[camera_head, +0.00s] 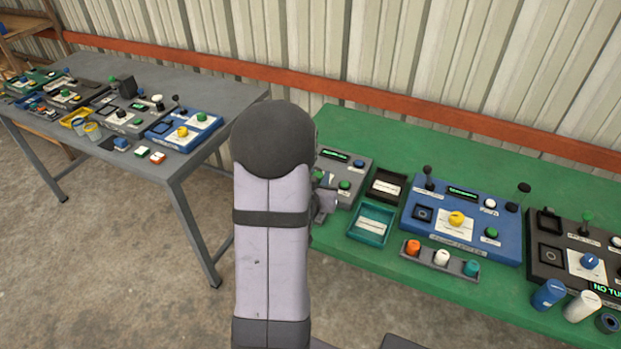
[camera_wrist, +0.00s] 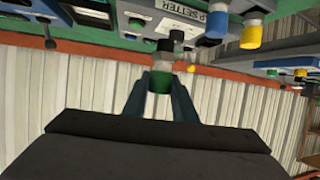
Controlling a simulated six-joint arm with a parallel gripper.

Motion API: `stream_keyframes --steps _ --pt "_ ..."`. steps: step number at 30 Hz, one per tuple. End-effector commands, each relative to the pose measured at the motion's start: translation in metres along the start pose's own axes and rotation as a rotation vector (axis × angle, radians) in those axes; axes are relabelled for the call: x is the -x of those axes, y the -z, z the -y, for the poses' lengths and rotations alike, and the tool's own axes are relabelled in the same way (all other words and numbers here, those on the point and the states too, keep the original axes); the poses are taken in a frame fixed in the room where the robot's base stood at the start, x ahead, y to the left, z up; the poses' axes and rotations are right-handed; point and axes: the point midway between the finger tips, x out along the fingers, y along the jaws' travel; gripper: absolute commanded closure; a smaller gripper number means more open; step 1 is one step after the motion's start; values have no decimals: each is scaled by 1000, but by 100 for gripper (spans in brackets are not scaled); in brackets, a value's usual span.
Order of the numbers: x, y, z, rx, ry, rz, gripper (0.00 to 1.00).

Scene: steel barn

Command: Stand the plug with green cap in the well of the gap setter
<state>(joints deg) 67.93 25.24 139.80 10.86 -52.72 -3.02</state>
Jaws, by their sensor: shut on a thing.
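My gripper (camera_wrist: 160,92) is shut on the plug with green cap (camera_wrist: 159,82), with one dark finger on each side of the cap. A grey and dark part shows beyond the cap, toward the gap setter (camera_wrist: 187,14), which is a grey panel labelled "SETTER" at the top of the wrist view. I cannot tell whether the plug touches the panel or is in its well. In the head view my arm hides most of the gripper and the plug. A grey panel (camera_head: 352,161) beside the arm there is partly hidden.
The green table (camera_head: 340,118) holds a dark tray (camera_head: 402,178), a teal tray (camera_head: 383,213), a blue panel (camera_head: 462,187) and a black panel (camera_head: 545,273). A rack (camera_head: 438,259) with several coloured caps stands in front. A grey table (camera_head: 192,173) with more devices stands left.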

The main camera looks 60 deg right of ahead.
Motion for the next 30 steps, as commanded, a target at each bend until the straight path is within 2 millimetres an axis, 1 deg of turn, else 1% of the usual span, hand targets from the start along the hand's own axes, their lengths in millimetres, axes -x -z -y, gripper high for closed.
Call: stream_keyframes --steps 5,8,11,14,18,24,27,30 --pt "-17 10 5 -4 -9 -4 98" --pt "-35 19 12 -9 -20 -5 98" --pt "-55 31 24 -14 -29 -5 98" --pt "-75 44 41 -16 -34 -5 98" --pt "-98 61 68 -14 -30 -5 98" --pt "-118 78 104 -5 -12 -3 98" --pt "-122 83 114 -1 -5 -2 98" --pt "-124 86 121 3 0 -1 98"
